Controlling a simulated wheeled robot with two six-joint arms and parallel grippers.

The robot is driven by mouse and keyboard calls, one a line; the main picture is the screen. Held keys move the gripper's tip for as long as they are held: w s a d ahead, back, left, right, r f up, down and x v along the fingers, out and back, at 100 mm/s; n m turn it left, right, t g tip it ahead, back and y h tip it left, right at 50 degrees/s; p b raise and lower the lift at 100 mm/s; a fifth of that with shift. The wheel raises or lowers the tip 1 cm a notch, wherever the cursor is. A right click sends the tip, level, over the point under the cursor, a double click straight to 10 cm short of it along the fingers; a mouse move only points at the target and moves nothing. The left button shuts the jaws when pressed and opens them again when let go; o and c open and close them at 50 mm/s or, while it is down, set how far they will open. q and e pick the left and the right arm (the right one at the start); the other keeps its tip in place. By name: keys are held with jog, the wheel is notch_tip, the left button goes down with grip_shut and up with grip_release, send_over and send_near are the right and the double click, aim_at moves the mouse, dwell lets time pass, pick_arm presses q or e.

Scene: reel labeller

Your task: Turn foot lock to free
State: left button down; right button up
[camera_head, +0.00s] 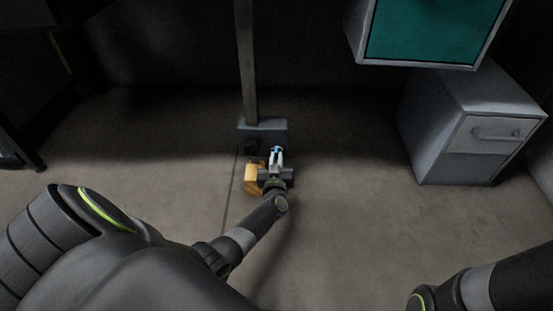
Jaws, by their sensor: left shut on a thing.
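My left gripper (277,158) reaches down to the floor at the middle of the head view. It is shut on a small part at the foot of a grey post (249,65), which I take to be the foot lock; the gripper hides most of it. A little blue and white shows at the fingertips. A grey block (262,127) forms the post's base just behind the gripper. A yellow-orange block (252,179) sits just left of the gripper. My right arm shows at the lower right, but its gripper is out of view.
A grey cabinet with a handle (495,133) stands on the floor at the right. A box with a teal front (432,30) is above it. A dark frame stands at the far left. The floor (345,190) between the post and cabinet is clear.

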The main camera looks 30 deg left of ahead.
pick_arm(q)
jog(key=n, duration=0.8)
jog(key=shift+s+f, duration=0.1)
jog(key=shift+f, duration=0.05)
jog(key=n, duration=0.4)
jog(key=shift+a+f+b, duration=0.1)
jog(key=shift+b, duration=0.25)
jog(key=n+b, duration=0.1)
jog(key=n, duration=0.3)
jog(key=shift+n, duration=0.4)
jog(key=c, duration=1.5)
grip_release()
jog(key=shift+o, duration=0.2)
